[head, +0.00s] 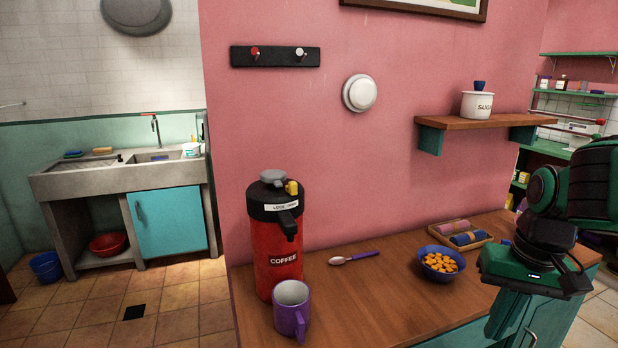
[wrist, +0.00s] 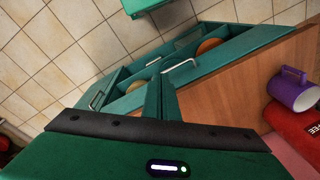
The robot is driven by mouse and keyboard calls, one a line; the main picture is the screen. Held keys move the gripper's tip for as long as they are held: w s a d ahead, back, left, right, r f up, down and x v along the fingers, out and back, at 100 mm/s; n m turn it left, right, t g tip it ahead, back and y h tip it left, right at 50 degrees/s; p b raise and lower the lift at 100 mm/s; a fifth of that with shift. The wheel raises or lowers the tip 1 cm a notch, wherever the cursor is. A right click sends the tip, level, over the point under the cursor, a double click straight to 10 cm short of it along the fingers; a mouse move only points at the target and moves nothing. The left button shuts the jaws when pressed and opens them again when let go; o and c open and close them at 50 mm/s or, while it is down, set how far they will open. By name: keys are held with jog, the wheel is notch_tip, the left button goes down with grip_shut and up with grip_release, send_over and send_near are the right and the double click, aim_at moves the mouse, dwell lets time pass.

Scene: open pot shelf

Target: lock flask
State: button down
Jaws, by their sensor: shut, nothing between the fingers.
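A red coffee flask (head: 277,248) with a black top stands upright at the left end of the wooden counter. Its black top (head: 274,197) carries a grey knob, a yellow piece (head: 292,187) and a white label that seems to read "lock". Part of the red body also shows at the right edge of the wrist view (wrist: 296,128). My gripper is at the right of the head view, well apart from the flask. Its green fingers (wrist: 164,100) are together and empty in the wrist view.
A purple mug (head: 290,312) stands just in front of the flask. A spoon (head: 354,257), a blue bowl (head: 430,270) with orange pieces and a tray (head: 484,240) of rolled cloths are on the counter. The shelf (head: 470,121) holds a sugar pot.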

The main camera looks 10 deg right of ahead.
jog(key=w+a+r+n+t+y, duration=0.25)
jog(key=w+a+r, duration=0.35)
jog(key=w+r, duration=0.5)
jog(key=w+a+r+n+t+y, duration=0.1)
jog(key=w+a+r+n+y, duration=0.15)
jog(key=w+a+r, duration=0.65)
jog(key=w+a+r+n+y, duration=0.1)
jog(key=w+a+r+n, duration=0.2)
jog(key=r, duration=0.4)
jog(key=shift+w+n, duration=0.4)
jog(key=shift+w, duration=0.4)
jog(key=shift+r+g, duration=0.1)
jog(key=shift+g, duration=0.15)
